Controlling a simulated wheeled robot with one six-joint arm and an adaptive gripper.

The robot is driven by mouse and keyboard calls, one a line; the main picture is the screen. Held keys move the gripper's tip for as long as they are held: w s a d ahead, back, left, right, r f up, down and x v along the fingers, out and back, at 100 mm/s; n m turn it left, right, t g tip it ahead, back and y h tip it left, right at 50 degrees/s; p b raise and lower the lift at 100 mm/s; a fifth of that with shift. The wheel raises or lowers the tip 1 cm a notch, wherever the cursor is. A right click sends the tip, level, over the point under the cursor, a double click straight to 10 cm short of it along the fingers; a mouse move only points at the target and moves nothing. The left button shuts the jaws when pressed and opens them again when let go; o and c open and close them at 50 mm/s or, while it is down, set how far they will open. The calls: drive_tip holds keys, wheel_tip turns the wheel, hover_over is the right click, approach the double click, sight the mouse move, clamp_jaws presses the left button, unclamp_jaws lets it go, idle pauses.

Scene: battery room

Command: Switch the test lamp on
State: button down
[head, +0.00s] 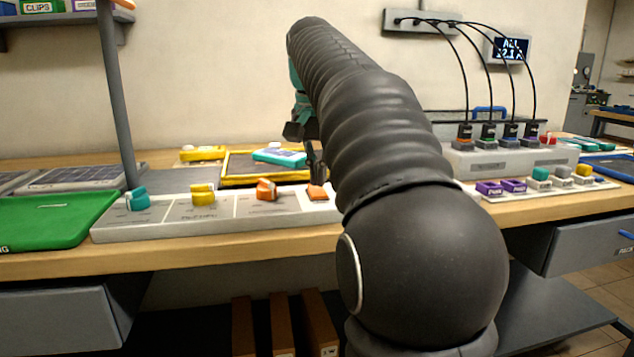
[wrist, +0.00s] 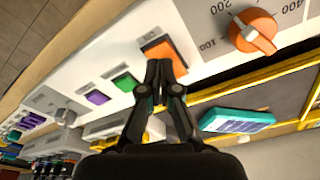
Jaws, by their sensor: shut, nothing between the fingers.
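A control panel (head: 160,228) lies along the front of the bench. An orange square switch (wrist: 163,47) sits on it, and it also shows in the head view (head: 317,193), partly covered by my arm. My gripper (wrist: 159,68) is shut and empty. Its fingertips overlap the edge of the orange switch in the wrist view; I cannot tell whether they touch it. A green square switch (wrist: 125,82) and a purple one (wrist: 97,97) lie to its left. An orange dial (wrist: 254,33) with a numbered scale is to its right. I cannot make out which part is the test lamp.
Teal (head: 137,198) and yellow (head: 203,194) knobs stand further left on the panel, beside a green tray (head: 55,218). A yellow-edged tray (head: 235,166) with a teal device (head: 280,157) lies behind. A grey post (head: 116,95) rises at left.

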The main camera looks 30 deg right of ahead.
sight(317, 195)
drive_tip(key=shift+r+p, duration=0.55)
drive_tip(key=shift+r, duration=2.25)
drive_tip(key=shift+s+a+f, duration=0.15)
drive_tip(key=shift+s+a, duration=0.05)
drive_tip(key=shift+a, duration=0.1)
drive_tip(key=s+a+f+n+t, duration=0.1)
drive_tip(key=s+a+f+n, duration=0.2)
drive_tip(key=s+f, duration=0.3)
drive_tip(key=s+a+f+n+t, duration=0.2)
drive_tip(key=s+a+f, duration=0.4)
drive_tip(key=f, duration=0.6)
drive_tip(key=s+a+f+n+t+y, duration=0.1)
drive_tip(key=s+a+f+n, duration=0.3)
drive_tip(key=s+f, duration=0.4)
drive_tip(key=shift+s+a+f, duration=0.2)
drive_tip(key=shift+a+f, duration=0.2)
drive_tip(key=shift+f, duration=0.3)
